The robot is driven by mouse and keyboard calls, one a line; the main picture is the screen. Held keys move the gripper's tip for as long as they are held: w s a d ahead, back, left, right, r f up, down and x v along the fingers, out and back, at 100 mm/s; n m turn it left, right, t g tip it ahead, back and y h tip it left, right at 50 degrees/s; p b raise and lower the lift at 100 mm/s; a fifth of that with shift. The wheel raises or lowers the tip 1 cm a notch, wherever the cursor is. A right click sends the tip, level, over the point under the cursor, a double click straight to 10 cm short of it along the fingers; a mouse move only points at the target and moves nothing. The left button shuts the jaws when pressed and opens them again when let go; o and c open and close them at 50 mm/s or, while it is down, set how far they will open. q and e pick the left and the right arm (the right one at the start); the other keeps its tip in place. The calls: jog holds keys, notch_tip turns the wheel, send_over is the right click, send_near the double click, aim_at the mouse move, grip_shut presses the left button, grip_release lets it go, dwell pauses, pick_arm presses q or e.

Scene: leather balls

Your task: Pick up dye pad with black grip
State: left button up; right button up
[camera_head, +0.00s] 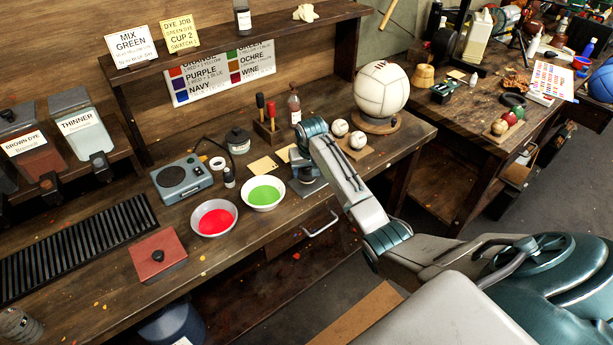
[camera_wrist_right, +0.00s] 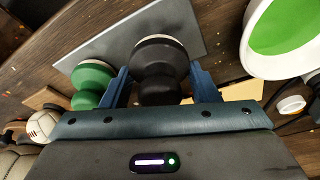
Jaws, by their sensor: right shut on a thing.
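The dye pad with the black grip (camera_wrist_right: 157,75) shows in the right wrist view as a round dark knob with a pale rim, over a grey plate (camera_wrist_right: 120,42). My right gripper (camera_wrist_right: 160,88) has one blue finger on each side of the black grip and is shut on it. A similar pad with a green grip (camera_wrist_right: 92,84) stands just left of the fingers. My left gripper is not in view.
A white bowl of green dye (camera_head: 263,193) stands close left of the gripper, also in the wrist view (camera_wrist_right: 284,25). A bowl of red dye (camera_head: 214,218) is beyond it.

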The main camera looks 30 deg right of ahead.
jog(key=shift+s+r+b, duration=0.15)
jog(key=shift+r+b, duration=0.2)
jog(key=shift+r, duration=0.25)
jog(key=s+a+r+b, duration=0.1)
jog(key=s+a, duration=0.1)
jog(key=s, duration=0.5)
jog(key=s+a+b, duration=0.2)
jog(key=s+a, duration=0.1)
jog(key=s, duration=0.5)
jog(key=shift+r, duration=0.35)
